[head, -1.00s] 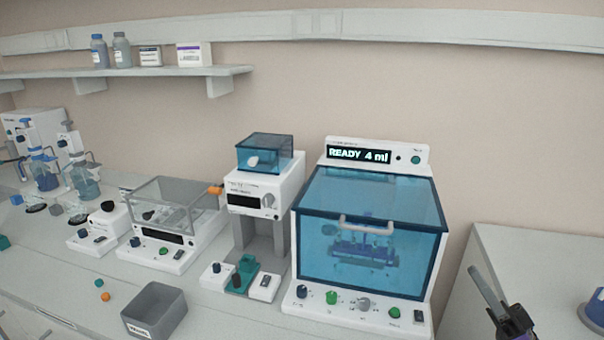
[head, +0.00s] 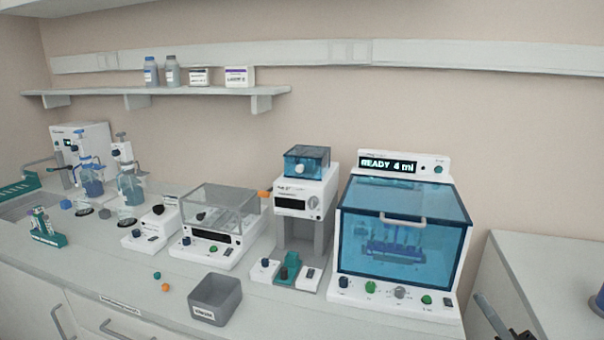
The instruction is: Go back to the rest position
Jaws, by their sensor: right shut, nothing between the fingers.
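My right gripper (head: 490,315) shows at the bottom right edge of the head view, in front of the side counter. Its dark fingers are together with nothing between them, and part of it is cut off by the frame. It is apart from the machines on the bench. My left gripper is not in view.
The bench holds a blue-lidded machine (head: 405,225) reading "READY 4 ml", a smaller machine (head: 305,200), a clear-lidded balance-like box (head: 220,215) and a grey bin (head: 215,300). A teal tube rack (head: 45,238) stands left. A side counter (head: 540,270) lies right.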

